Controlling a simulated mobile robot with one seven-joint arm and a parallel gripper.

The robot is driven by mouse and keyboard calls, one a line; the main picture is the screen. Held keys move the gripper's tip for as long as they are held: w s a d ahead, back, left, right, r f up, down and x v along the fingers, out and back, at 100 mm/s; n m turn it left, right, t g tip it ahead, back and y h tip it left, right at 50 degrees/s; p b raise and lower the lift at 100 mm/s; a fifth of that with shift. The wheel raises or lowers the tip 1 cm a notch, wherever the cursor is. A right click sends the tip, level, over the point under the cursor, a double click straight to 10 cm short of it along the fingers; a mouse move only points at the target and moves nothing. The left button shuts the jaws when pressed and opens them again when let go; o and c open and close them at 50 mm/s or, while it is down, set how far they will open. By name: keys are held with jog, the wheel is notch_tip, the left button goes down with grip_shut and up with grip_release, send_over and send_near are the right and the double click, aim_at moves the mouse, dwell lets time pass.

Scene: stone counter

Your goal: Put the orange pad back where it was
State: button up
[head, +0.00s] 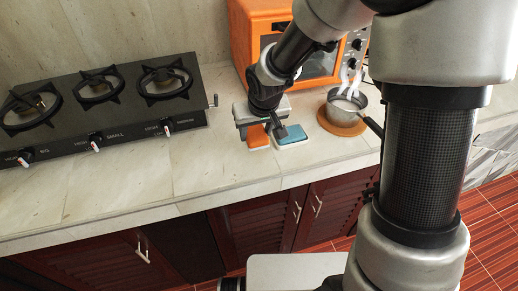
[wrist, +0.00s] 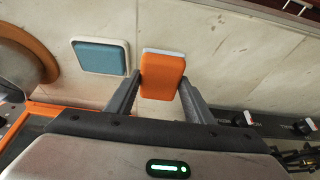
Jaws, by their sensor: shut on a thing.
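The orange pad (wrist: 161,75), with a pale edge, is between the two fingers of my gripper (wrist: 160,84) in the wrist view. The fingers touch it on both sides, so my gripper is shut on it. In the head view the orange pad (head: 258,137) shows under my gripper (head: 262,126), low over the counter and left of the blue pad. Whether it touches the counter I cannot tell. The blue pad (head: 291,135) lies flat beside it; in the wrist view the blue pad (wrist: 100,56) has a pale rim and is apart from the fingers.
A steaming pot (head: 343,107) stands on a round orange-brown mat (head: 341,127) at the right, its handle reaching forward. An orange oven (head: 250,40) is behind my gripper. A gas stove (head: 110,118) is at the left. The counter (head: 205,160) between stove and pads is clear.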

jog(key=shift+f+b, duration=0.55)
jog(key=shift+f, duration=2.5)
jog(key=shift+f, duration=0.15)
jog(key=o, duration=1.1)
